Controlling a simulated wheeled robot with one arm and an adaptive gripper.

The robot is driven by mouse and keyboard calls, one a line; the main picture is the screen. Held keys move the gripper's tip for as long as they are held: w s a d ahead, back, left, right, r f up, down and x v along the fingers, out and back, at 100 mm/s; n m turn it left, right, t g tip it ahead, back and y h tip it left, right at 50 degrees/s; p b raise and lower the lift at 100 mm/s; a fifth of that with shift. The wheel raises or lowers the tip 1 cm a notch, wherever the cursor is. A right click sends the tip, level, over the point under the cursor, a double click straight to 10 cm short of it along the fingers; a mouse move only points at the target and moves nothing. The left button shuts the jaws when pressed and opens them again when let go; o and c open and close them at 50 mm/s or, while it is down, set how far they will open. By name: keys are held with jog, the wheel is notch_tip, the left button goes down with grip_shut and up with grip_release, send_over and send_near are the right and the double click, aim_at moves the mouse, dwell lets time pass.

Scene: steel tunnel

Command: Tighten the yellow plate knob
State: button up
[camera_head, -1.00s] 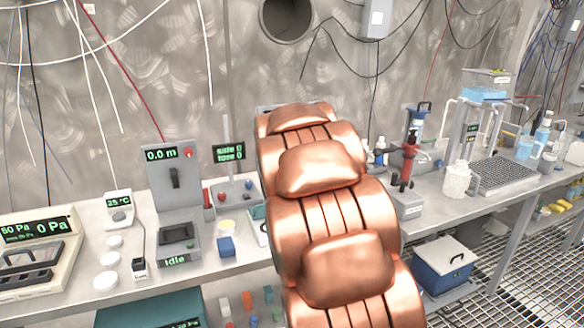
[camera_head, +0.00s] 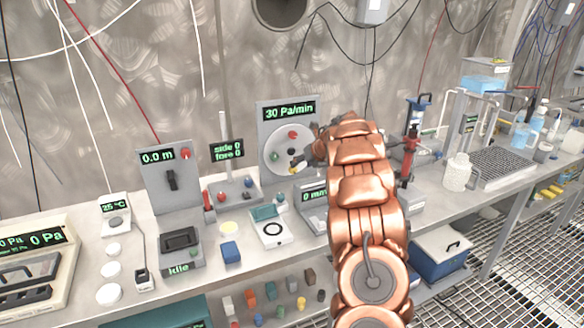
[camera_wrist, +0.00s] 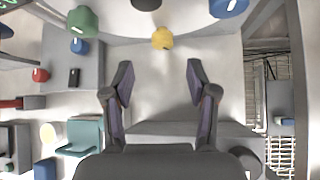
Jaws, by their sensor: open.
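The yellow plate knob (camera_wrist: 162,38) shows in the wrist view near the top middle, on the lower part of a pale round plate (camera_head: 279,142). The plate is on an upright grey panel under a "30 Pa/min" display in the head view. My gripper (camera_wrist: 160,78) is open and empty. Its two dark fingers point toward the yellow knob, which lies beyond the tips and roughly centred between them, not touched.
A green knob (camera_wrist: 82,22) and a blue knob (camera_wrist: 228,7) flank the yellow one on the plate. A red knob (camera_head: 293,134) is higher up. Left of the panel stand a "side 0" display (camera_head: 227,150) and a grey lever panel (camera_head: 170,178). Small devices crowd the bench below.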

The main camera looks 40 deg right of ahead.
aim_at(295, 169)
jog(key=shift+p+x, duration=0.85)
jog(key=shift+x, duration=2.9)
jog(key=shift+d, duration=0.2)
grip_shut()
